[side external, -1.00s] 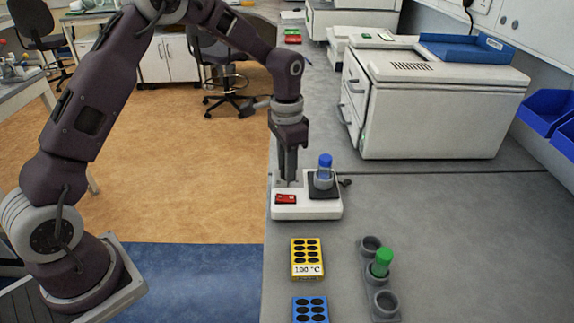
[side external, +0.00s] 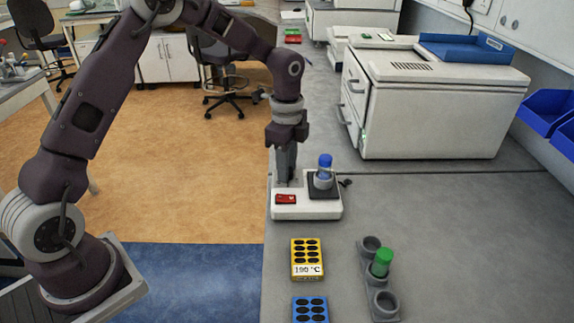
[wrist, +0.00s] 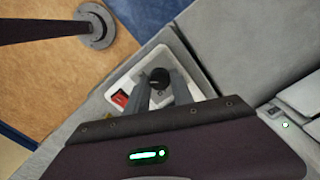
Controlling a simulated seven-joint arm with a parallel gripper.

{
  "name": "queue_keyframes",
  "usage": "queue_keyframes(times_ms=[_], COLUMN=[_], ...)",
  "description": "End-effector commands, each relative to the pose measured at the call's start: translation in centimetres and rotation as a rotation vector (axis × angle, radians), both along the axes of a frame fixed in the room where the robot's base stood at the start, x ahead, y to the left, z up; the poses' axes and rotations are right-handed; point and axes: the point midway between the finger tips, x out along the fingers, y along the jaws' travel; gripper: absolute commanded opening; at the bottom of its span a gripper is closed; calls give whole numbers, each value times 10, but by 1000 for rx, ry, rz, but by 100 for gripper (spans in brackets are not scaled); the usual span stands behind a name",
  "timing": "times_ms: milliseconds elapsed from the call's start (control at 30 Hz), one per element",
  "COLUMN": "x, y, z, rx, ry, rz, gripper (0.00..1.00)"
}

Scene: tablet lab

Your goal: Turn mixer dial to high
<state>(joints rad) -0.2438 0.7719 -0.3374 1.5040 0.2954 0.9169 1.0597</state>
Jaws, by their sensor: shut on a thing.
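The mixer (side external: 307,209) is a low white unit near the left edge of the grey bench, with a red switch (side external: 285,198) at its front left. A blue-capped vial (side external: 324,168) stands upright on its black plate (side external: 325,191) at the right. My gripper (side external: 286,180) points straight down at the mixer's back left. In the wrist view its two fingers are shut around the black dial (wrist: 159,77), one on each side. The fingers hide the dial in the side view, and I cannot read its setting. The red switch also shows in the wrist view (wrist: 120,98).
A yellow block (side external: 307,272) marked 190 °C and a blue block (side external: 310,308) sit in front of the mixer. A grey holder (side external: 371,272) with a green-capped tube (side external: 382,262) is to their right. A large white machine (side external: 430,115) stands behind right.

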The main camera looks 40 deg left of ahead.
Motion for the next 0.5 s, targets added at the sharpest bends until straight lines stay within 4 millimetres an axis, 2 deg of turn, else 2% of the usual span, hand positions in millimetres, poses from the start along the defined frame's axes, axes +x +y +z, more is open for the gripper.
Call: queue_keyframes(times_ms=[500], x=[1], y=[0], z=[2], rx=[-1], ry=[-4], rz=[-122], gripper=[0])
